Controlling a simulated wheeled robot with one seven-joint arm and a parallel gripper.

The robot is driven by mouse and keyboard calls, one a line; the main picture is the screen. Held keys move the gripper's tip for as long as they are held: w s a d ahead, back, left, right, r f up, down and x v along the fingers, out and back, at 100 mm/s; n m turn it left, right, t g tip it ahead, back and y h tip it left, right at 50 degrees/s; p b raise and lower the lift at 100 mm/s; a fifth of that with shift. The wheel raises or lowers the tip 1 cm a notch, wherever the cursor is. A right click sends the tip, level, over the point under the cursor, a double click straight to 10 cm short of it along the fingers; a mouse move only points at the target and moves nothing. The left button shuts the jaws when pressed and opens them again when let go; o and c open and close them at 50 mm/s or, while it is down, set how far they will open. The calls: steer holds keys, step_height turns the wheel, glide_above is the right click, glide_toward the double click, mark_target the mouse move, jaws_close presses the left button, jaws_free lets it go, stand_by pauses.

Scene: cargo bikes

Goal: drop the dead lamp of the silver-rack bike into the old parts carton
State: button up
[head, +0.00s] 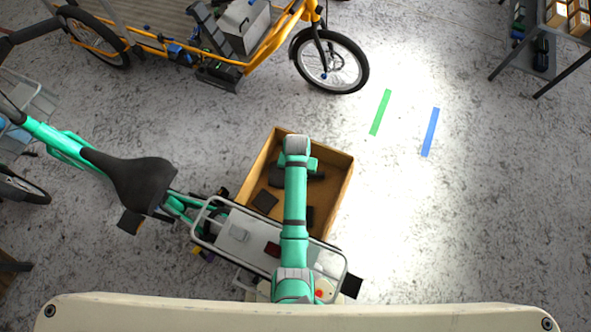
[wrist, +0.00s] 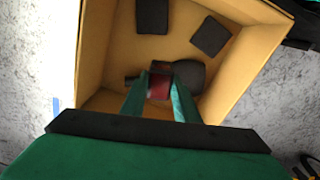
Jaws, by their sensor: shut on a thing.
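My gripper (wrist: 161,84) is shut on a small dark red lamp (wrist: 157,91) in the wrist view. It holds the lamp over the open old parts carton (wrist: 97,45), whose floor and walls surround it in that view. In the head view the brown carton (head: 342,190) stands on the floor, and my arm reaches over it, hiding the gripper's fingers and the held lamp. The silver-rack bike (head: 140,185) has a teal frame and a black saddle. Its silver rack (head: 215,228) runs beneath my arm, beside the carton.
Black flat pieces (wrist: 152,16) and a dark rounded part (wrist: 188,74) lie in the carton. A small dark red piece (head: 272,249) shows at the silver rack. An orange cargo bike (head: 330,62) stands beyond. Floor right of the carton is clear, with green and blue strips.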

steer(key=shift+f, duration=0.25)
steer(key=shift+w, duration=0.1)
steer(key=o, duration=1.2)
steer(key=shift+c, duration=0.2)
steer(key=shift+a+r, duration=0.1)
steer(key=shift+r, duration=0.55)
step_height(320, 180, up, 10)
steer(key=shift+f, duration=0.2)
steer(key=shift+f, duration=0.1)
